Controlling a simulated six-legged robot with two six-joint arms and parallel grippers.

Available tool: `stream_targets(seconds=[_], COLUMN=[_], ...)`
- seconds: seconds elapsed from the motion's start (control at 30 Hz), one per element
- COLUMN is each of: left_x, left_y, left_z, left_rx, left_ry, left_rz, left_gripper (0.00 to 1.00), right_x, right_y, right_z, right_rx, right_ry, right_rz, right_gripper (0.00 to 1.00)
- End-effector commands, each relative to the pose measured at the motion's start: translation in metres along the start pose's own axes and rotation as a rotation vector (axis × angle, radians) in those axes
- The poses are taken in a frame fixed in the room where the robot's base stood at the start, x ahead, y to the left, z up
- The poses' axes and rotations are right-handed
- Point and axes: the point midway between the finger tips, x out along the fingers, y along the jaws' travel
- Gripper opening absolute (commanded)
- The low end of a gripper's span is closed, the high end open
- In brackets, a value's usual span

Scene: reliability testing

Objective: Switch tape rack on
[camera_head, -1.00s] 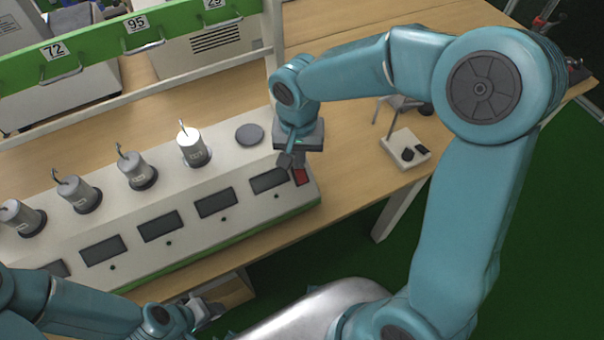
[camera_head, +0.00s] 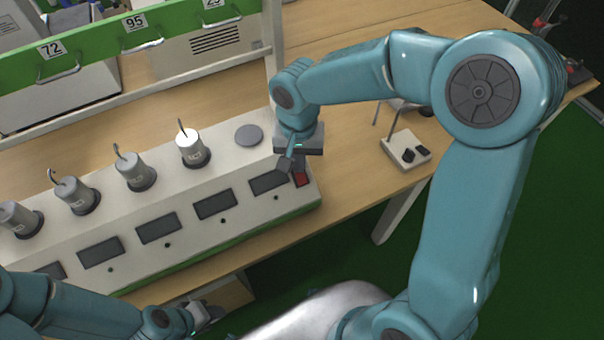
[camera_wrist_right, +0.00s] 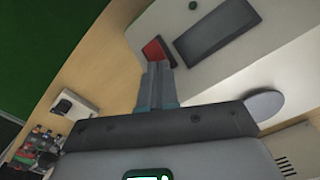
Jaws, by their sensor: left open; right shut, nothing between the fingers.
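The tape rack (camera_head: 150,215) is a long beige box with a green lower edge on the wooden table. It bears several upright metal cylinders with hooks and a row of dark displays. A red switch (camera_head: 301,179) sits at its right end and also shows in the right wrist view (camera_wrist_right: 153,50). My right gripper (camera_head: 284,165) is shut and empty, just beside the switch. Its fingertips (camera_wrist_right: 156,68) overlap the switch's near edge in the wrist view; I cannot tell whether they touch. My left gripper (camera_head: 205,313) is open at the bottom, low in front of the table.
A flat round grey disc (camera_head: 249,135) lies on the rack's top near my right gripper.

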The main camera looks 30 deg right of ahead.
Motion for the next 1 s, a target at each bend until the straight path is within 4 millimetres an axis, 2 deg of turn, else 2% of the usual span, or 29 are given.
stream_targets(seconds=[0.2, 0.7, 1.0], left_x=[-0.016, -0.046, -0.045], left_y=[0.006, 0.017, 0.016], left_z=[0.0, 0.001, 0.001], left_rx=[0.0, 0.0, 0.0], left_ry=[0.0, 0.0, 0.0], left_rz=[0.0, 0.0, 0.0], left_gripper=[0.43, 0.43, 0.43], right_x=[-0.023, -0.066, -0.067], right_y=[0.0, -0.001, 0.0], right_z=[-0.001, -0.001, 0.0], right_rx=[0.0, 0.0, 0.0], right_ry=[0.003, 0.003, 0.003], right_rz=[-0.002, -0.003, -0.002], right_gripper=[0.0, 0.0, 0.0])
